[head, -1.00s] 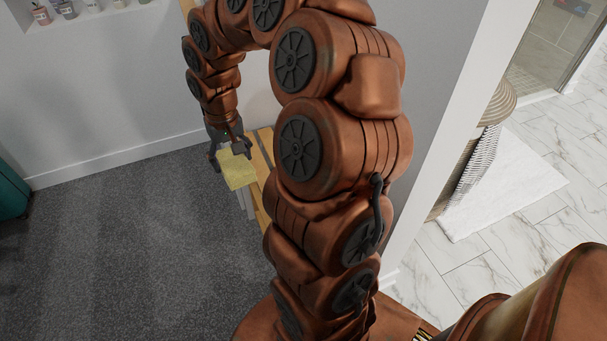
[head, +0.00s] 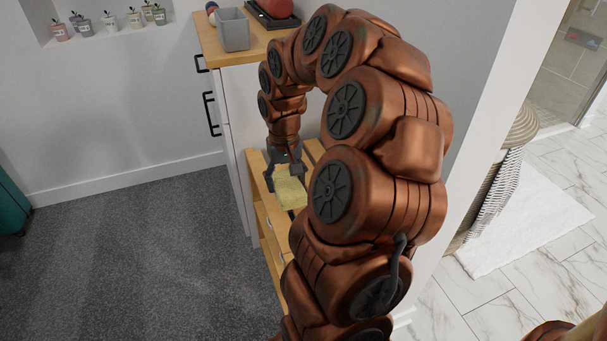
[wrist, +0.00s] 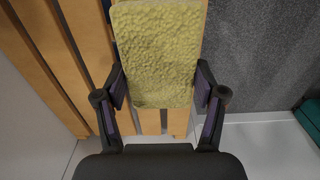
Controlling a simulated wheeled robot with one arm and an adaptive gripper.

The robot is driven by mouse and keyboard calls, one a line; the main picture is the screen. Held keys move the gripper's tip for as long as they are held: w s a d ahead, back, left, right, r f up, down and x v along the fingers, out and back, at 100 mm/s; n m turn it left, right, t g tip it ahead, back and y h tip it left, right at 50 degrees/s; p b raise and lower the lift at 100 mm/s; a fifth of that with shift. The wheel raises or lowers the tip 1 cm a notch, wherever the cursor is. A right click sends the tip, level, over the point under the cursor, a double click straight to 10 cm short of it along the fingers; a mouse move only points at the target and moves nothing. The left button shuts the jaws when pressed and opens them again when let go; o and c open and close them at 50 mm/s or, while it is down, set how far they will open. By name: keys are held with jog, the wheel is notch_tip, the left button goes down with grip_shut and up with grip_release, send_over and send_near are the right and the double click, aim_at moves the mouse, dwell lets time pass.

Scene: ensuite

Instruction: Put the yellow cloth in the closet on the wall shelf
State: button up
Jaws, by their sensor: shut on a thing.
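The yellow cloth (head: 291,193) is a flat, folded fuzzy piece held between the fingers of my gripper (head: 285,181). In the wrist view the cloth (wrist: 157,55) extends forward from between the two dark fingers of my gripper (wrist: 160,90), which press on its sides. Behind it are the light wooden slats of a low rack (head: 262,222); I cannot tell whether the cloth touches them. A recessed wall shelf (head: 100,36) at the top left holds several small labelled jars.
A white cabinet (head: 240,110) with a wooden top and black handles stands behind the gripper. A grey box (head: 234,30) and a red object (head: 274,10) are on it. Grey carpet (head: 130,240) is clear at left. A wall edge (head: 455,130) stands close on the right.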

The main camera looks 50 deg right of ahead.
jog(key=d, duration=0.3)
jog(key=w+d+b, duration=0.1)
jog(key=d, duration=0.2)
jog(key=w+d, duration=0.1)
jog(key=d, duration=0.2)
jog(key=shift+w+f, duration=0.25)
jog(key=shift+f, duration=0.15)
jog(key=shift+f+b, duration=0.8)
jog(key=shift+f, duration=0.95)
jog(key=shift+f, duration=0.15)
jog(key=o, duration=1.2)
jog(key=shift+o, duration=0.2)
